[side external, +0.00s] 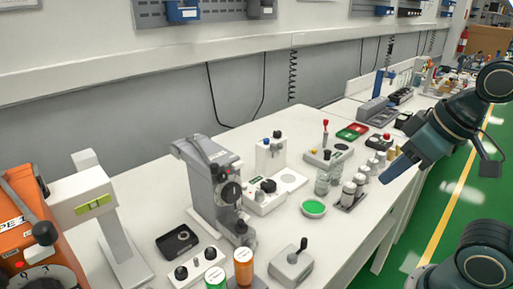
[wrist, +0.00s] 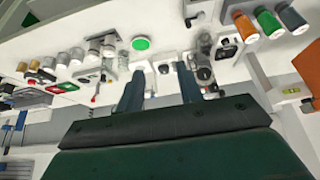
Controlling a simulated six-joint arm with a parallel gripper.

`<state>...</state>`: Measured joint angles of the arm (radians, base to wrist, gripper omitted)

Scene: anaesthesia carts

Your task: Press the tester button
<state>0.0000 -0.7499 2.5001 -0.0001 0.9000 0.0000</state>
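I cannot tell for certain which device is the tester. An orange box (side external: 28,225) at the front left carries a dial and a small red spot. A grey-white instrument (side external: 205,185) with a dark dial stands upright mid-bench. A small white box (side external: 292,265) with a dark lever sits at the front. A round green-topped dish (side external: 314,208) lies on the bench and also shows in the wrist view (wrist: 140,43). My gripper (side external: 388,176) hangs at the bench's right side, apart from these things. In the wrist view its two fingers (wrist: 160,84) are spread with nothing held.
The white bench (side external: 345,240) has bare room at its front right. Orange and green bottles (side external: 243,266) stand at the front. Red and green trays (side external: 352,132) lie farther back.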

